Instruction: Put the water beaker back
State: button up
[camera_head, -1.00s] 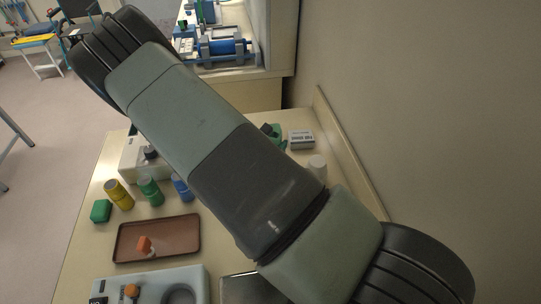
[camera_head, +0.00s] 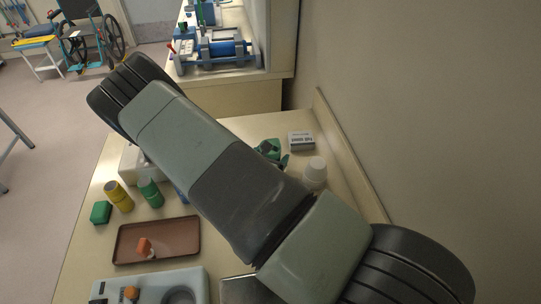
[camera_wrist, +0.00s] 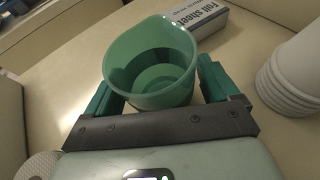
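The water beaker is a green, slightly see-through cup with a pouring lip. It stands upright between the fingers of my gripper in the wrist view, (camera_wrist: 150,62) and shows as a small green shape beyond my arm in the head view. My gripper (camera_wrist: 158,88) has one green finger on each side of the beaker, both very close to its wall. Whether the fingers press on it, I cannot tell. The beaker's underside is hidden, so its contact with the counter is unclear.
A box (camera_head: 301,140) lies behind the beaker, and white stacked cups (camera_head: 315,172) stand to its right. A brown tray (camera_head: 190,242), a yellow bottle (camera_head: 119,197), a green bottle (camera_head: 151,193) and a green block (camera_head: 101,212) are on the left. A wall bounds the right side.

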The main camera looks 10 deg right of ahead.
jog(key=shift+o, duration=0.4)
jog(key=shift+s+a+r, duration=0.1)
jog(key=shift+r, duration=0.15)
jog(key=v, duration=0.4)
jog(key=shift+s+a+r, duration=0.1)
jog(key=shift+s+a, duration=0.1)
jog(key=shift+s, duration=0.05)
jog(key=s+d+r+m+g+h, duration=0.1)
jog(key=s+d+r+m+g, duration=0.3)
jog(key=r, duration=0.5)
jog(key=s+d+r+m+g+h, duration=0.1)
jog(key=d+r+m, duration=0.2)
jog(key=r+m, duration=0.45)
jog(key=s+d+r+m+g+h, duration=0.25)
jog(key=r+m, duration=0.25)
jog(key=r, duration=0.5)
jog(key=s+a+r+m+y, duration=0.3)
jog(key=s+r+m+y, duration=0.3)
jog(key=s+r, duration=0.1)
jog(key=s+a+r+m+t+y, duration=0.1)
jog(key=s+a+r+m+y, duration=0.2)
jog(key=s, duration=0.7)
notch_tip(320, 180, up, 4)
jog(key=m+y, duration=0.2)
jog(key=m, duration=0.1)
jog(key=shift+a+y, duration=0.15)
jog(key=shift+y, duration=0.2)
